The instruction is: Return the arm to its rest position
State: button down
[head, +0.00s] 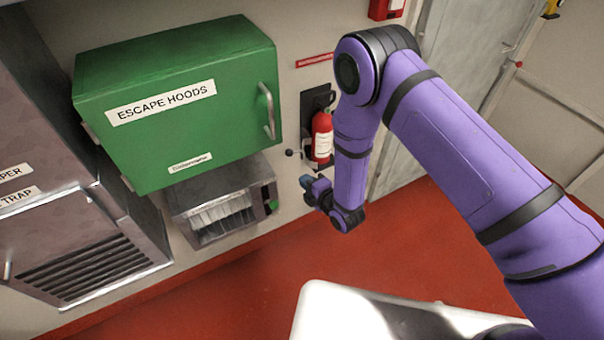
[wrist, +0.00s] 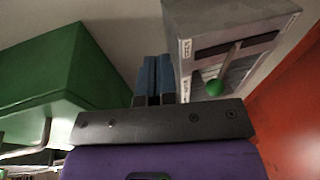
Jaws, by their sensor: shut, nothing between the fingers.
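My purple arm (head: 455,150) reaches in from the right of the head view and bends down at the elbow. My gripper (head: 306,183) hangs at its lower end, in front of the wall. In the wrist view my gripper (wrist: 153,80) shows two blue fingers side by side, shut with nothing between them. It touches nothing that I can see.
A green cabinet (head: 180,110) marked ESCAPE HOODS hangs left of my gripper, with a grey unit (head: 222,208) below it. A red fire extinguisher (head: 322,137) is on the wall behind my arm. Red floor (head: 240,270) is open below. A grey vented cabinet (head: 80,240) stands left.

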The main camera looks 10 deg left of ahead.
jog(key=shift+s+d+r, duration=0.15)
jog(key=shift+s+d, duration=0.2)
jog(key=shift+s, duration=0.2)
